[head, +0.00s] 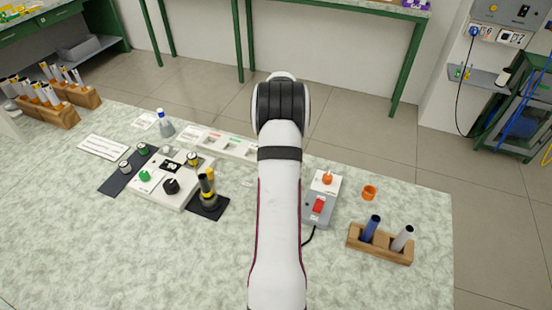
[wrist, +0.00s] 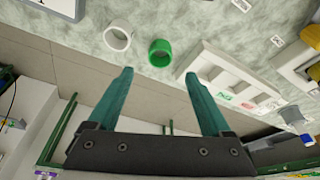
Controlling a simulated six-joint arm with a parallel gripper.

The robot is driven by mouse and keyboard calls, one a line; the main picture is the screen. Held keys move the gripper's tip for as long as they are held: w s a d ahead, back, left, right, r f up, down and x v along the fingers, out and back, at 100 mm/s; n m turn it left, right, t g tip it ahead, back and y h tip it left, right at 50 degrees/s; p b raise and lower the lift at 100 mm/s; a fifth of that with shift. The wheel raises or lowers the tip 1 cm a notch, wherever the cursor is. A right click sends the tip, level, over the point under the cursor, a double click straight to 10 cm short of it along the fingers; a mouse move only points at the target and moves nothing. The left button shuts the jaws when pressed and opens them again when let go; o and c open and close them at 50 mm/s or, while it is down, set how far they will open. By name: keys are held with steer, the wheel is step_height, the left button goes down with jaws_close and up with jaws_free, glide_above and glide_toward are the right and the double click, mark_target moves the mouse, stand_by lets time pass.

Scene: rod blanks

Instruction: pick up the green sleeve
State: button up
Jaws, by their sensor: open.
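The green sleeve (wrist: 160,53) is a short, hollow ring on the pale marbled table in the wrist view. A white sleeve (wrist: 117,39) lies just left of it. My gripper (wrist: 158,75) is open, with its two teal fingers spread wide and nothing between them. In the picture, the green sleeve lies just beyond the fingertips, between their lines, and appears apart from them. In the head view my arm hides the gripper, the green sleeve and the white sleeve.
A white compartment tray (wrist: 228,82) lies right of the green sleeve. In the head view, a grey box with a red switch (head: 319,206), an orange ring (head: 369,192) and a wooden rack (head: 380,250) holding two rods stand right of my arm. The front left table is clear.

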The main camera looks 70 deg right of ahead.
steer(key=x, duration=0.6)
steer(key=shift+a+f, duration=0.15)
steer(key=shift+a, duration=0.1)
jaws_close()
